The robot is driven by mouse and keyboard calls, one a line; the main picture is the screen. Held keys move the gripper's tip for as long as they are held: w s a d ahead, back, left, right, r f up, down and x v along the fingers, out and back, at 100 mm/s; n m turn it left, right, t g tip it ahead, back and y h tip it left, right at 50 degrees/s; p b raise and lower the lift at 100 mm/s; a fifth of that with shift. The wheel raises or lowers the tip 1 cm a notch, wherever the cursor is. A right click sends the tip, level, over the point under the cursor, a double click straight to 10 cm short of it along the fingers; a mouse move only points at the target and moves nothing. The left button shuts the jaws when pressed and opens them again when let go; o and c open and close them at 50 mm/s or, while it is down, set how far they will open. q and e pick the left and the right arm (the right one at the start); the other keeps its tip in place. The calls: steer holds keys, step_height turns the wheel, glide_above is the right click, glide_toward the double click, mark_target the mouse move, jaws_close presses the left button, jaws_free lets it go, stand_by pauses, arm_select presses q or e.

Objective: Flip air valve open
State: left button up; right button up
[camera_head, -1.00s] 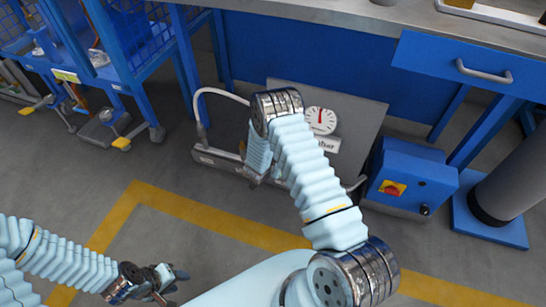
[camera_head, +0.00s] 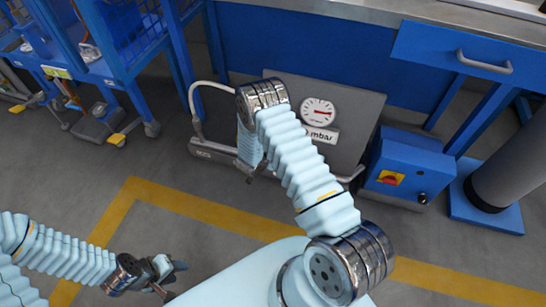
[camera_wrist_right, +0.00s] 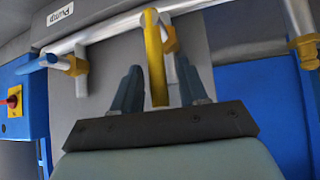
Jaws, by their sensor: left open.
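A yellow valve lever (camera_wrist_right: 154,60) stands on a pale pipe (camera_wrist_right: 110,34) in the right wrist view. My right gripper (camera_wrist_right: 160,85) is open around the lever, one dark finger on each side, with a visible gap on both sides. In the head view my right arm reaches over the grey panel, and its gripper (camera_head: 246,168) is small and partly hidden by the wrist. The valve cannot be made out there. My left gripper (camera_head: 176,278) is open and empty, low over the floor at the lower left.
The grey panel (camera_head: 350,100) carries a round gauge (camera_head: 318,111). A blue box with a red and yellow switch (camera_head: 390,178) stands to its right. A "Pump" label (camera_wrist_right: 60,14) is beside the pipe. Another yellow lever (camera_wrist_right: 308,48) is at the right. Floor is clear at front.

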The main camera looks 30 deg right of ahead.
steer(key=shift+r, duration=0.1)
steer(key=p+v, duration=0.1)
steer(key=v, duration=1.2)
steer(key=shift+s+a+r, duration=0.15)
steer(key=shift+a+r, duration=0.05)
